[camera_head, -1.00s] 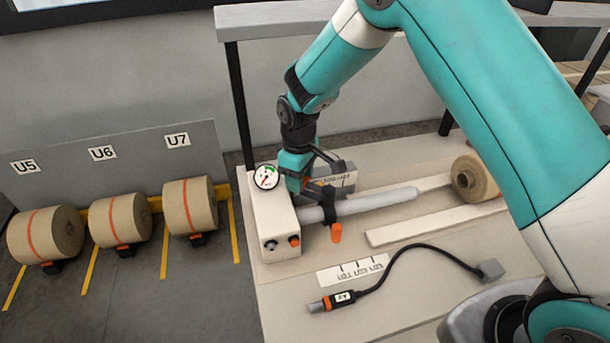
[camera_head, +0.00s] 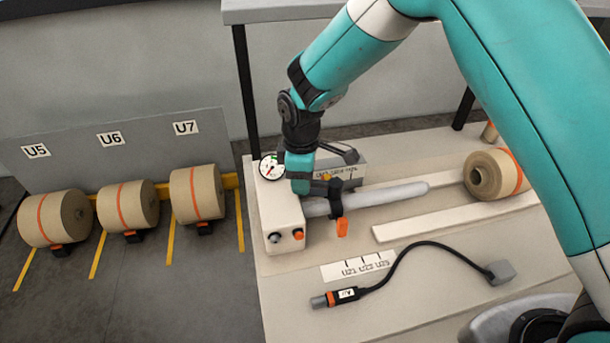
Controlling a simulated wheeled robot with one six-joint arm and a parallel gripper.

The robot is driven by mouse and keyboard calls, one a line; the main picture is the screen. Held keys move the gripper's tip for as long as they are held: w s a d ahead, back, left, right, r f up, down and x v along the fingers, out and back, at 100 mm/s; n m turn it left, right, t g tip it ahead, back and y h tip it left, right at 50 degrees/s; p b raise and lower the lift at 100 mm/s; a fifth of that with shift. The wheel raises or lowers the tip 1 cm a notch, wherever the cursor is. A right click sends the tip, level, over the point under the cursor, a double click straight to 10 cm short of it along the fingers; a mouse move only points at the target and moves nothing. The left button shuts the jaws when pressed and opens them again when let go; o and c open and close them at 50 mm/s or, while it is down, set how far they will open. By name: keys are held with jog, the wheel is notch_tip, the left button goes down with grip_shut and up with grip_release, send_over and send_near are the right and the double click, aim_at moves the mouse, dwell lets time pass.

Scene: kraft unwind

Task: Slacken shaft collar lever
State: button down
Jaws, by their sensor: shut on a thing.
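The air shaft (camera_head: 385,195) is a pale grey rod running right from a white block (camera_head: 281,215). A black shaft collar (camera_head: 337,205) sits around it near the block. An orange lever (camera_head: 342,228) hangs at the collar's front side, pointing down. My gripper (camera_head: 328,187) is at the top of the collar, shut, with its black fingers against it. The fingers and collar overlap, so the exact grip is partly hidden. A small orange piece (camera_head: 326,177) shows by the fingers.
A round gauge (camera_head: 271,165) tops the block, with knobs on its front. A grey labelled box (camera_head: 342,176) stands behind the shaft. A kraft roll (camera_head: 497,175) lies right. A black cable with connector (camera_head: 345,295) lies in front. Several rolls (camera_head: 128,207) line the left floor.

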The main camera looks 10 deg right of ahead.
jog(key=shift+r, duration=0.1)
jog(key=c, duration=0.6)
grip_release()
notch_tip(320, 180, up, 17)
jog(key=b, duration=0.3)
jog(key=shift+r, duration=0.2)
jog(key=s+d+m+y, duration=0.2)
jog(key=s+d+m, duration=0.2)
jog(key=s, duration=0.9)
jog(key=s+d+m+y, duration=0.2)
jog(key=s+d+m, duration=0.1)
jog(key=s, duration=1)
jog(key=shift+d+r+m, duration=0.4)
jog(key=shift+m, duration=0.1)
